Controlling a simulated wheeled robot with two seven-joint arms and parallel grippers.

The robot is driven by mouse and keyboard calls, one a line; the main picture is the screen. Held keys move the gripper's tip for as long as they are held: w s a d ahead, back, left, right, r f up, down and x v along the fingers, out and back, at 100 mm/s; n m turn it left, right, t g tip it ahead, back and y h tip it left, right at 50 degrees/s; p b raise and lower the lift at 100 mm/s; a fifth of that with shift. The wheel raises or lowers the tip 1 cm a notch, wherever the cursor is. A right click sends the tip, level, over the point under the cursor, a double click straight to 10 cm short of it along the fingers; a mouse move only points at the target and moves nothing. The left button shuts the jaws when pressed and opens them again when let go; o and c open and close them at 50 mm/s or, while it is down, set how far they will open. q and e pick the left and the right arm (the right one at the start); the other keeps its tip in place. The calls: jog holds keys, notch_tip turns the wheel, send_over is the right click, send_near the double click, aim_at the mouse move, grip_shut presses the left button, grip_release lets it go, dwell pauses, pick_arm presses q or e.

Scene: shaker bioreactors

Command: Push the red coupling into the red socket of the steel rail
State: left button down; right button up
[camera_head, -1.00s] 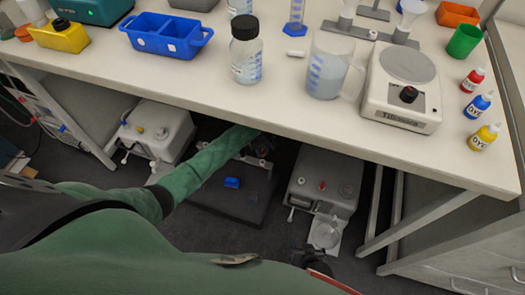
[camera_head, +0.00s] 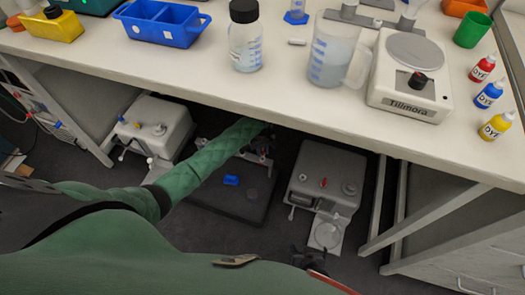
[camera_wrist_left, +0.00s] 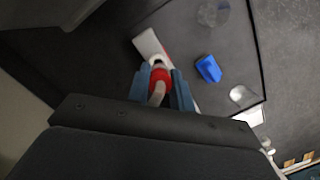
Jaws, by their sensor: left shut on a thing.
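In the left wrist view the red coupling (camera_wrist_left: 160,76) sits between the two blue-grey fingers of my left gripper (camera_wrist_left: 161,88), which is shut on it. A pale hose runs back from it toward the wrist. A light rail (camera_wrist_left: 147,43) passes just beyond the fingertips, with a red mark beside the coupling. A white ring shows at the coupling's far end; I cannot tell whether the coupling touches the socket. In the head view my left gripper (camera_head: 264,146) is under the bench, mostly hidden by its sleeve and the bench edge. My right gripper (camera_head: 310,260) is low in the picture, its jaws unclear.
A dark tray (camera_head: 222,207) with a blue block (camera_head: 231,180) lies beneath my left arm. Grey-white tanks stand left (camera_head: 160,125) and right (camera_head: 327,172) of it. The bench (camera_head: 290,105) overhangs the work and carries bottles, a jug and a scale.

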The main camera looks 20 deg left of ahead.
pick_arm(q)
jog(key=shift+f, duration=0.4)
jog(key=shift+f+b, duration=0.35)
jog(key=shift+b, duration=0.35)
jog(key=shift+r, duration=0.1)
pick_arm(e)
jog(key=shift+w+f, duration=0.5)
jog(key=shift+w, duration=0.15)
pick_arm(q)
jog(key=shift+p, duration=0.35)
pick_arm(e)
jog(key=shift+s, duration=0.1)
pick_arm(q)
jog(key=shift+p, duration=0.3)
pick_arm(e)
jog(key=shift+s, duration=0.7)
jog(key=shift+w+r, duration=0.5)
jog(key=shift+w, duration=0.4)
jog(key=shift+s, duration=0.2)
